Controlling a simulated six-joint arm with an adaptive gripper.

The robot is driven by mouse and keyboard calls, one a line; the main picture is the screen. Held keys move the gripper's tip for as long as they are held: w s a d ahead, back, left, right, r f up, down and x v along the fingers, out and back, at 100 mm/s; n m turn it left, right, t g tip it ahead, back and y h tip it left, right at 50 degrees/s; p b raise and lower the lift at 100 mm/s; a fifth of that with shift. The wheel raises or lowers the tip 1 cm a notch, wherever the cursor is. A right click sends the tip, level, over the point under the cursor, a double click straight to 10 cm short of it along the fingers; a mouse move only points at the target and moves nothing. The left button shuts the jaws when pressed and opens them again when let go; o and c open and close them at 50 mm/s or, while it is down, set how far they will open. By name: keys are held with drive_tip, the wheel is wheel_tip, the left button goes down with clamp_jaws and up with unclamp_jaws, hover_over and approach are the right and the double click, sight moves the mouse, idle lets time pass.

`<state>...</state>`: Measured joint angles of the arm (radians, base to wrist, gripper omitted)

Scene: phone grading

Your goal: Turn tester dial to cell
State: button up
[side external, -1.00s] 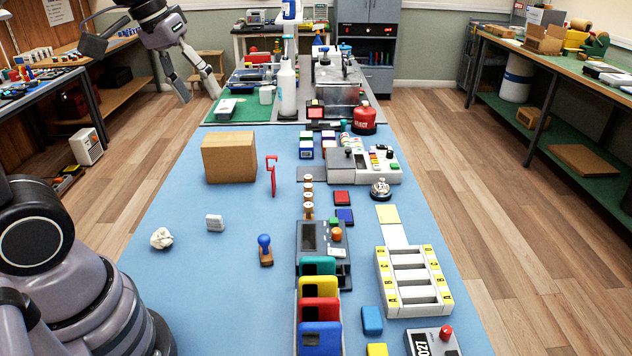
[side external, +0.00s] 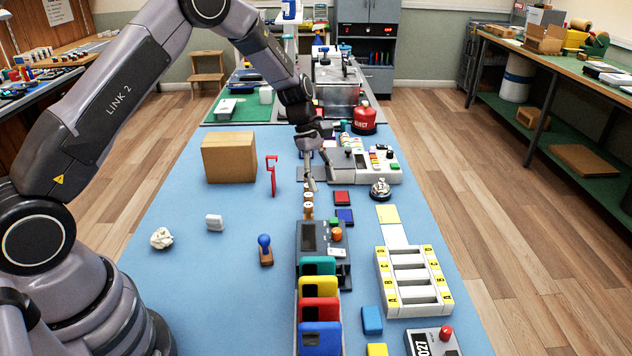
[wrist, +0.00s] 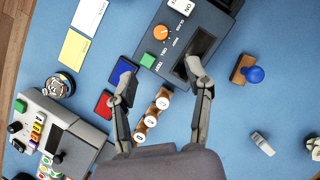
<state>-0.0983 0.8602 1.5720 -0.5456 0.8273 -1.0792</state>
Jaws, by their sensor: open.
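The tester (side external: 309,238) is a dark grey box with a screen on the blue table. Its orange dial (side external: 337,235) is on the right part of its top. In the wrist view the dial (wrist: 160,32) sits among small labels, one apparently reading CELL; its exact setting is too small to tell. A green button (wrist: 147,60) is beside it. My gripper (side external: 314,178) is open and empty, above the table on the far side of the tester. In the wrist view its spread fingers (wrist: 163,78) point toward the tester, apart from the dial.
A row of wooden pieces with round white tops (wrist: 151,115) lies under my gripper. Red (side external: 342,198) and blue (side external: 345,216) pads are to the right. A blue-knobbed stamp (side external: 265,250) stands left of the tester.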

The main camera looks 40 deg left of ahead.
sight(336, 230)
drive_tip(key=x, duration=1.2)
drive_tip(key=shift+f, duration=0.25)
clamp_jaws()
